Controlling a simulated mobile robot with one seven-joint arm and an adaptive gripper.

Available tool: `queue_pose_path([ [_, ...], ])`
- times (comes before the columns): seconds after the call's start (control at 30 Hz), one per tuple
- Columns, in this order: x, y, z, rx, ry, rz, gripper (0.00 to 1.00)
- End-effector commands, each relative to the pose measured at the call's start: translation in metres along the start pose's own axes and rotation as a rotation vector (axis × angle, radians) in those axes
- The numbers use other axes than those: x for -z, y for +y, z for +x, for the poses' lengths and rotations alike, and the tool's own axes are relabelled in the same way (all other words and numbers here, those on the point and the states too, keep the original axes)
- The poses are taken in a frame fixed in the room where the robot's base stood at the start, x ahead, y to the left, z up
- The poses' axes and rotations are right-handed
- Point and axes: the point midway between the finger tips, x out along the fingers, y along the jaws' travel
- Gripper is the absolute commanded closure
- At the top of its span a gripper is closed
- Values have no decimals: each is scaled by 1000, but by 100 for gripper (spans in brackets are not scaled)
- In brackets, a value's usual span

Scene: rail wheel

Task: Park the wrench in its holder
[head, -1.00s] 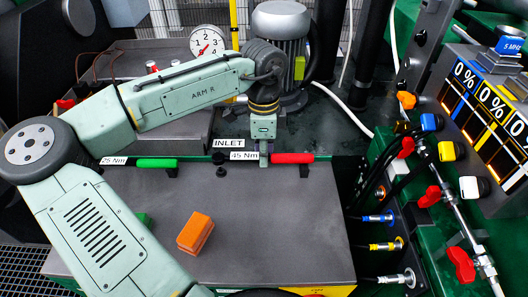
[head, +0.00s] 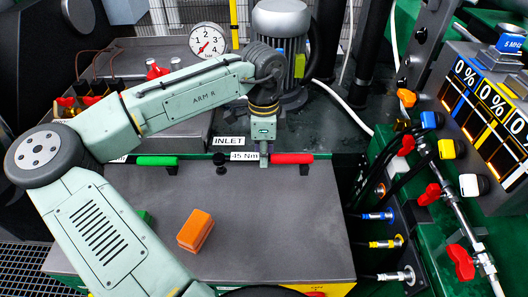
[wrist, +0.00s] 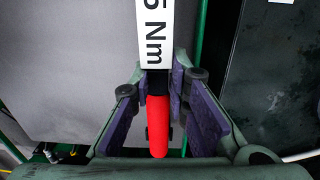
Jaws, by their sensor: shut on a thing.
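The red-handled wrench (head: 291,158) with a white "45 Nm" label lies along the back edge of the grey worktop (head: 270,225). My gripper (head: 263,158) reaches down on it from above, beside the label. In the wrist view my gripper (wrist: 168,105) has its purple-padded fingers on both sides of the wrench. The red handle (wrist: 158,125) and the label (wrist: 155,30) show there. Dark brackets (head: 304,163) sit by the wrench; whether it rests in them I cannot tell. A green-handled wrench (head: 157,161) lies to the left, its label mostly hidden by my arm.
An orange block (head: 195,231) lies on the worktop, otherwise largely clear in front. An "INLET" sign (head: 228,141) and a motor (head: 281,40) stand behind. Hoses, red valve levers (head: 460,262) and a display panel (head: 490,110) crowd the right side.

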Motion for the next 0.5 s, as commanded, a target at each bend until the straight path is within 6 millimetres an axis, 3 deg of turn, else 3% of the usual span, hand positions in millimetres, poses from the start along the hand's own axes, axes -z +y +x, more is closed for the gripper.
queue_pose_path([
  [0.4,0,0,6,0,0,0,100],
  [0.43,0,0,6,0,0,0,84],
  [0.5,0,0,6,0,0,0,79],
])
